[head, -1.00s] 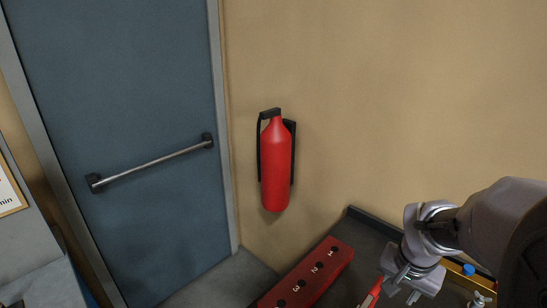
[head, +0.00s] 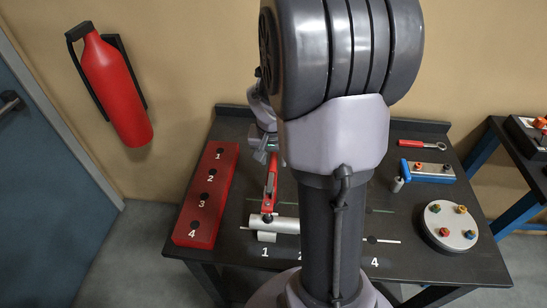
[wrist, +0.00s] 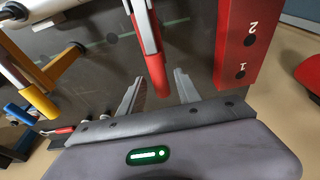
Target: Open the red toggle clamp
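The red toggle clamp (head: 271,180) is on the black table, left of my arm, its red handle rising toward the back and its lower end by a silver cylinder (head: 285,224). My gripper (head: 265,150) is at the handle's upper end, partly hidden by my arm in the head view. In the wrist view the red handle (wrist: 150,52) reaches down between the two fingers of my gripper (wrist: 159,76). The fingers are open, with a visible gap on each side of the handle.
A red block numbered 1 to 4 (head: 205,195) lies close left of the clamp. A round grey plate (head: 447,238) sits at the table's right.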

